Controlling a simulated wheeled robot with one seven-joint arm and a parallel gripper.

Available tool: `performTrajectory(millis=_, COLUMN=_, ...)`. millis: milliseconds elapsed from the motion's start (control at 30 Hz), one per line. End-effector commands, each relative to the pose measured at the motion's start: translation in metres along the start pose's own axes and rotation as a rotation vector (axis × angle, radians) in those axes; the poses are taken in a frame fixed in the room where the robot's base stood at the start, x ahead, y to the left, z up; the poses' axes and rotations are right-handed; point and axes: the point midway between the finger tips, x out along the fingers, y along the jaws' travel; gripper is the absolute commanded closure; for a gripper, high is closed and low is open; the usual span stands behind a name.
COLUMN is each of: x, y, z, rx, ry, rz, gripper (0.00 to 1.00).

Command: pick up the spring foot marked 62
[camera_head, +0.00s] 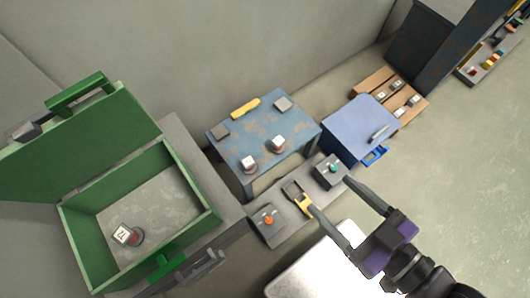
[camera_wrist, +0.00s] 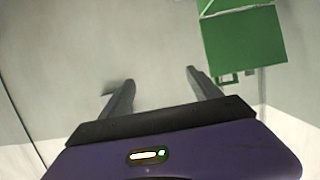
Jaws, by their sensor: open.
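Several white-capped feet are in the head view. Two more, a left foot (camera_head: 248,163) and a right foot (camera_head: 278,143), stand on the worn blue table (camera_head: 235,140). Others stand on the wooden pallet (camera_head: 371,87) at the back right. I cannot tell which is marked 62. My gripper (camera_head: 331,196) is open and empty, right of the chest and in front of the tables. Its spread fingers also show in the wrist view (camera_wrist: 160,77).
A grey bench with an orange knob (camera_head: 268,218) and a teal knob (camera_head: 334,168) lies near my gripper. A brighter blue table (camera_head: 352,122) stands behind it. The chest's green lid (camera_head: 80,150) is raised. Open floor (camera_head: 460,170) lies to the right.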

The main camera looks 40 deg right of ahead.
Motion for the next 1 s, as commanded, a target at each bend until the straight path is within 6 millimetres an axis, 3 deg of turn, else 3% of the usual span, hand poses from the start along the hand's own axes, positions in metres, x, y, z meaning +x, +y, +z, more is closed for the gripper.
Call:
performTrajectory(millis=367, x=0.035, y=-0.004, z=0.060, rx=0.007, ry=-0.013, rz=-0.009, gripper=0.27)
performTrajectory(millis=667, x=0.092, y=-0.009, z=0.142, rx=0.017, ry=-0.037, rz=-0.016, gripper=0.27)
performTrajectory(millis=767, x=0.125, y=-0.012, z=0.183, rx=0.021, ry=-0.048, rz=-0.017, gripper=0.27)
performTrajectory(millis=1000, x=0.239, y=-0.014, z=0.291, rx=0.027, ry=-0.084, rz=-0.001, gripper=0.27)
